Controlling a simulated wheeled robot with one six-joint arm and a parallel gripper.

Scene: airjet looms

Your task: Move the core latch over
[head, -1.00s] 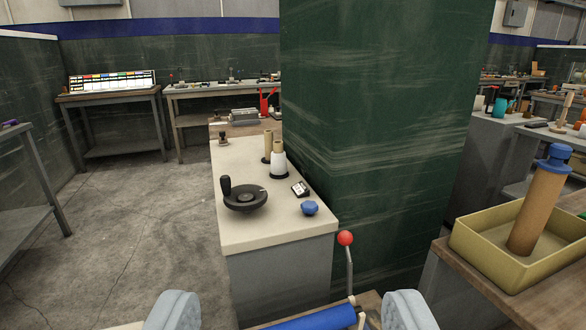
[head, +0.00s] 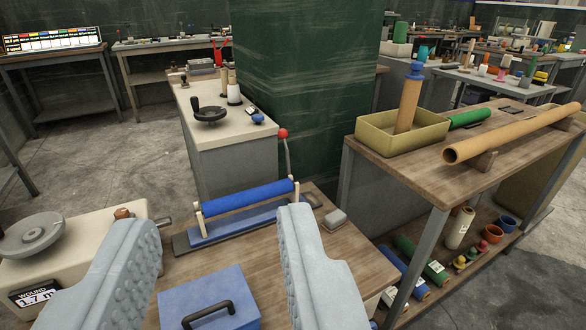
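A lever with a red ball knob (head: 283,133) stands upright at the right end of a low stand that carries a blue roll (head: 248,194). No part is labelled as the core latch; this lever may be it, but I cannot tell for sure. The roll lies between two pale posts on a blue base, on a wooden table (head: 335,262). My gripper (head: 217,217) is open and empty, its two grey fingers wide apart in the foreground. The stand appears beyond and between the fingertips, with the lever near the right finger's tip.
A blue box with a black handle (head: 208,300) sits between the fingers, nearer me. A winder with a grey wheel (head: 32,234) is at left. A small grey block (head: 335,219) lies right of the stand. A green pillar (head: 300,80) rises behind; a bench with a yellow tray (head: 375,141) is at right.

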